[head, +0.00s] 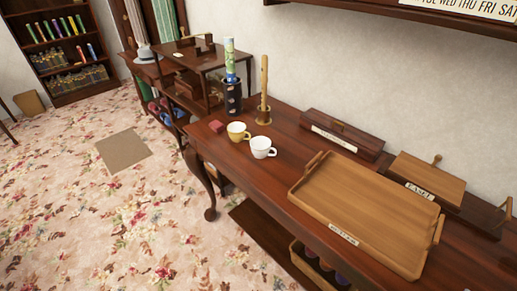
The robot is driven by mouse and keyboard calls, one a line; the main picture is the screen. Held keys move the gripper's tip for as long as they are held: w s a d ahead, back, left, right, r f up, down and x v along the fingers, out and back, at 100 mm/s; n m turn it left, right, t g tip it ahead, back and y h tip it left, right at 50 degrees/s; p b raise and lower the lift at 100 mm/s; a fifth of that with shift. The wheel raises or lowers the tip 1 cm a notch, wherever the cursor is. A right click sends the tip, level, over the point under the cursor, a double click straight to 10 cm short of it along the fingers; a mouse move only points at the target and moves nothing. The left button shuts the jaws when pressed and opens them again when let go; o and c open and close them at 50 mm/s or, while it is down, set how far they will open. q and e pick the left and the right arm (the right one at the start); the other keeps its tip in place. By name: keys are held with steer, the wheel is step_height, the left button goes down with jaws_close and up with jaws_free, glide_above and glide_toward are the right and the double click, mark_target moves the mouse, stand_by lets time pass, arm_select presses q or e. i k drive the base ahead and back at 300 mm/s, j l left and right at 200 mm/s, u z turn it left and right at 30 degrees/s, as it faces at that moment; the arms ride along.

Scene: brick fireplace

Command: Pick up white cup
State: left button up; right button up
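The white cup (262,148) stands upright on the dark wooden table (285,180), near its front edge. Its handle points to the right. A yellow cup (237,132) with a white inside stands just to its left and a little behind, close to it. Neither of my grippers shows in the head view, so I cannot see whether they are open or shut.
A large wooden tray (365,212) with handles lies to the right of the cups. A candle holder (264,113) and a dark cylinder (232,98) stand behind them. Floral carpet (100,215) in front is open.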

mark_target(261, 146)
steer(key=i+j+z, duration=0.2)
steer(key=z, duration=0.25)
steer(key=i+j+z, duration=0.2)
steer(key=j+z, duration=0.25)
steer(key=i+j+z, duration=0.1)
steer(key=j+z, duration=0.2)
steer(key=z, duration=0.15)
